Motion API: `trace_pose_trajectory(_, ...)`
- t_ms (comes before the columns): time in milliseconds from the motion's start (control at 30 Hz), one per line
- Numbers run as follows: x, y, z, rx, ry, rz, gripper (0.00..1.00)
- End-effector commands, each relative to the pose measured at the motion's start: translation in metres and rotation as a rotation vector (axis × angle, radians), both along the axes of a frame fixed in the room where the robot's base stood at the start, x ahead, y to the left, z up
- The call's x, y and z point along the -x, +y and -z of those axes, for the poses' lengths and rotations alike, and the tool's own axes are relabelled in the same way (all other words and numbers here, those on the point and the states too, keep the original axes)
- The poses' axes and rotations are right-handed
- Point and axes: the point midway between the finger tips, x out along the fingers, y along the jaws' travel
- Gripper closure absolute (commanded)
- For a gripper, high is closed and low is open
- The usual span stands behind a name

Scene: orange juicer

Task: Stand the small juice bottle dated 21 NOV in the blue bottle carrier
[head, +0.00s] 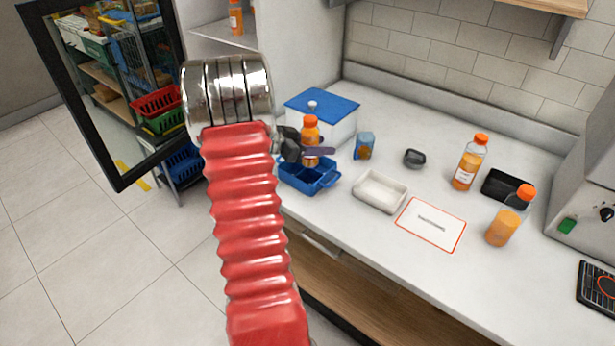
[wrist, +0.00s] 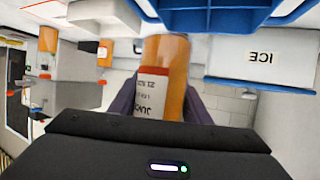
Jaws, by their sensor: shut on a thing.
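My gripper (head: 314,150) is shut on a small orange-capped juice bottle (head: 311,131) and holds it upright. In the wrist view, which is upside down, the bottle (wrist: 168,55) has a white label with a red band; its date is only partly readable and seems to begin with 21. The blue bottle carrier (head: 322,182) stands on the counter's left front edge, right below the bottle. It also shows at the top of the wrist view (wrist: 235,18). The bottle's base looks visible there, just above the carrier; whether they touch I cannot tell.
A white ice box with a blue lid (head: 322,104) stands just behind the carrier. A small blue item (head: 364,146), a white tray (head: 379,192) and a printed card (head: 431,224) lie to the right. Two larger juice bottles (head: 469,163) (head: 503,228) stand farther right.

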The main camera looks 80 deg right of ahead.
Motion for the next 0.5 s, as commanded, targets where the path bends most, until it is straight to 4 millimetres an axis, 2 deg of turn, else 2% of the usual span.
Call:
trace_pose_trajectory(133,0.0,0.0,0.001,0.001,0.0,-0.001,0.88)
trace_pose_trajectory(233,0.0,0.0,0.009,-0.001,0.001,-0.001,0.88)
trace_pose_trajectory(500,0.0,0.0,0.051,-0.003,0.003,-0.002,0.88)
